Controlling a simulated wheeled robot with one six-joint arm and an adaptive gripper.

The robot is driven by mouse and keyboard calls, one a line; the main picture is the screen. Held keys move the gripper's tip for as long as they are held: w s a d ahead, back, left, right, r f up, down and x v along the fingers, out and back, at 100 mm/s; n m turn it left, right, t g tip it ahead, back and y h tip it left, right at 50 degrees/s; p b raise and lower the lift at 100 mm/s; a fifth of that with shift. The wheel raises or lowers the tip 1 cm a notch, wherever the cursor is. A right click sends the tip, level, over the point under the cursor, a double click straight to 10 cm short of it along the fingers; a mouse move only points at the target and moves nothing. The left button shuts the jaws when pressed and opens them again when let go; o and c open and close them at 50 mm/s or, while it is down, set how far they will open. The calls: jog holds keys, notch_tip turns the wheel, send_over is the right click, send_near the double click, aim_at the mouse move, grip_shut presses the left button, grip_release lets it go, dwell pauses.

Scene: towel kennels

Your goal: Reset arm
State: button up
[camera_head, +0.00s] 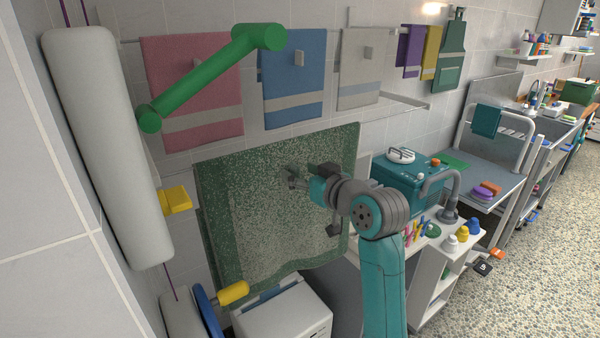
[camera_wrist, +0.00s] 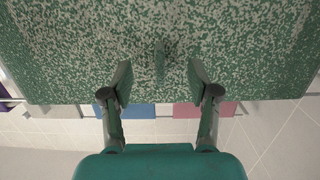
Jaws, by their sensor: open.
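My gripper (camera_head: 293,178) is at the end of my teal and grey arm, in front of a speckled green towel or mat (camera_head: 235,215) that hangs at the wall. In the wrist view my gripper (camera_wrist: 160,88) has its two fingers spread wide apart, with nothing held between them. I cannot tell whether the fingertips touch the sheet.
Pink (camera_head: 192,90), blue (camera_head: 291,75) and grey (camera_head: 373,68) towels hang on the wall behind. A green bar (camera_head: 210,80) juts out at the upper left. A teal machine (camera_head: 405,178) and a white shelf cart (camera_head: 440,265) stand close right of my arm.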

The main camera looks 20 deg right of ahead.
jog(key=f+v, duration=0.1)
jog(key=v, duration=0.7)
dwell(0.4)
jog(key=shift+s+d+f, duration=0.1)
jog(key=shift+s+f, duration=0.05)
jog(key=s+f+m+h, duration=0.2)
jog(key=s+f, duration=0.6)
jog(key=f, duration=0.5)
jog(key=s+f+m+h, duration=0.2)
jog(key=s+f, duration=0.6)
jog(key=f, duration=0.5)
jog(key=s+a+f+h, duration=0.1)
jog(key=s+f, duration=0.2)
jog(key=s, duration=0.5)
jog(key=s+f, duration=0.3)
jog(key=s, duration=0.4)
jog(key=f+v, duration=0.1)
jog(key=v, duration=1.6)
jog(key=shift+s+a+f+n+g, duration=0.15)
jog(key=shift+a+f+n+g, duration=0.1)
jog(key=shift+a+n+g, duration=0.1)
